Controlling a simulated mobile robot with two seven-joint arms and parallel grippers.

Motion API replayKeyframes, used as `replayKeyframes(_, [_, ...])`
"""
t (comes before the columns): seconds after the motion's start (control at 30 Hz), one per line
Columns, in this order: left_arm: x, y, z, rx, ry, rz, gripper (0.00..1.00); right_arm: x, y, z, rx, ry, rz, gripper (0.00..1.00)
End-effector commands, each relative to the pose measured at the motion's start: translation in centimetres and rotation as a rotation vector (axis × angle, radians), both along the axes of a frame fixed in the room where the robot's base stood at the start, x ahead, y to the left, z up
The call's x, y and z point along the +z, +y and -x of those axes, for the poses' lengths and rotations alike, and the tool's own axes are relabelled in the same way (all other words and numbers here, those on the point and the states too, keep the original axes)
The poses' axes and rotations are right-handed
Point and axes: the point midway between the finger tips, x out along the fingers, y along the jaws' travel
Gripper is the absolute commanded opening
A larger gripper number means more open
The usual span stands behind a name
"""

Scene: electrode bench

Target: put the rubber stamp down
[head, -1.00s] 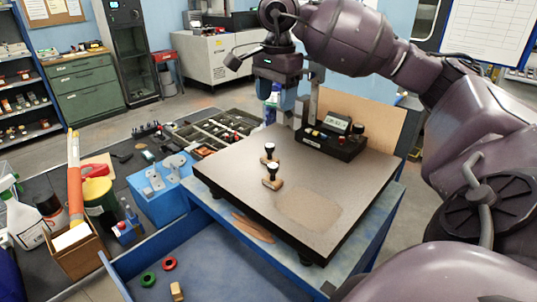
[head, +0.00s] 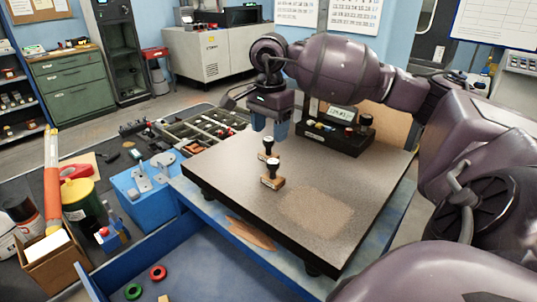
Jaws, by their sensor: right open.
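My left gripper is out of view.
A black device with a small display (head: 337,130) stands at the back of the plate. A blue block with metal fittings (head: 146,181) and a compartment tray (head: 208,130) are to the left. The open blue drawer in front holds a red ring (head: 158,272) and a green ring (head: 133,291).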

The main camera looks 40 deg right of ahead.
Motion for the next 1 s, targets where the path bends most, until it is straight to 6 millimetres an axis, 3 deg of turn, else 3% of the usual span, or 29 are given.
replayKeyframes(0.33, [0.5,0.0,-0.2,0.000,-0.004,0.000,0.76,-4.3,0.3,0.0,-0.001,0.002,-0.001,0.60])
replayKeyframes(0.67, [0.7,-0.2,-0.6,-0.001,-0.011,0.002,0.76,-5.0,0.3,0.0,-0.001,0.000,0.001,0.60])
replayKeyframes(0.9, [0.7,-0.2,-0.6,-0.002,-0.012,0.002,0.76,-4.9,0.3,0.0,-0.001,0.000,0.001,0.25])
replayKeyframes(1.0, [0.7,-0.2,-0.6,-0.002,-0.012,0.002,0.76,-4.9,0.3,0.0,-0.001,0.000,0.001,0.24])
